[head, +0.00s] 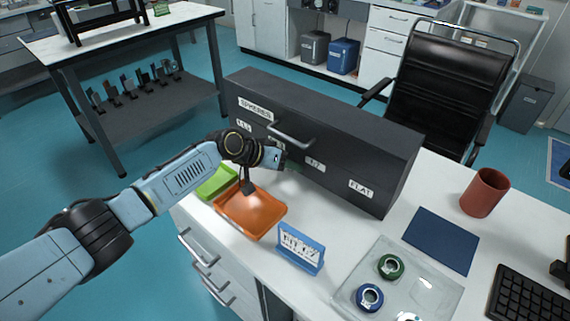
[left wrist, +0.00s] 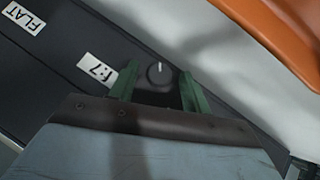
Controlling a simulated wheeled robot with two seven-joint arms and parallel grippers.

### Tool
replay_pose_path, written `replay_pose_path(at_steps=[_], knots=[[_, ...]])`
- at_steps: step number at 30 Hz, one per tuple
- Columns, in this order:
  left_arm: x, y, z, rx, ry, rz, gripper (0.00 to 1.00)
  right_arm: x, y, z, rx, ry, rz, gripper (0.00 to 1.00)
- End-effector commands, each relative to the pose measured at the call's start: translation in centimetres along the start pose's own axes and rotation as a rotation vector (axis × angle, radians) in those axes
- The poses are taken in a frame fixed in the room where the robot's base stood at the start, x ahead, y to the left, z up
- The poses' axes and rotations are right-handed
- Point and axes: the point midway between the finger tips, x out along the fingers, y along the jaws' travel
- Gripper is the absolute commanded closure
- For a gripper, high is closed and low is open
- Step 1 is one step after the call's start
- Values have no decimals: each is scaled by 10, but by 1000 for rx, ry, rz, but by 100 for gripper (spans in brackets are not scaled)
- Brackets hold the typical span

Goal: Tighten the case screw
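The long dark case (head: 340,135) stands on the white table, with a handle and white labels on its front. In the left wrist view the case front (left wrist: 60,85) carries a round dark screw (left wrist: 158,76) with a white mark, near the "f:7" label. My left gripper (head: 286,167) is at the case front in the head view, where the screw is hidden or too small to make out. In the left wrist view its green fingertips (left wrist: 160,84) are apart, one on either side of the screw, with gaps showing. I cannot tell their exact depth. My right gripper is in neither view.
An orange tray (head: 268,221) and a green tray (head: 211,187) lie below my left arm. A blue-framed card stand (head: 300,250) is in front of the case. A clear tray (head: 425,290) with ringed optics, a blue mat (head: 441,240) and a red-brown cup (head: 485,193) are at right.

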Motion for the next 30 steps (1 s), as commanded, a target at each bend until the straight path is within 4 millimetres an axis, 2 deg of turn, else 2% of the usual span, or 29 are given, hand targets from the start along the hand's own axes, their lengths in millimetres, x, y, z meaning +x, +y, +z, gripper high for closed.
replay_pose_path(at_steps=[10,14,25,30], knots=[[-6,0,-2,0,3,0,52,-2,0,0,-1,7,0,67],[-18,0,-2,1,3,1,52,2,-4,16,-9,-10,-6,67],[-84,0,-2,1,2,-1,52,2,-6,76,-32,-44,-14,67],[-115,0,-1,1,2,-1,52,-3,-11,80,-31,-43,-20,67]])
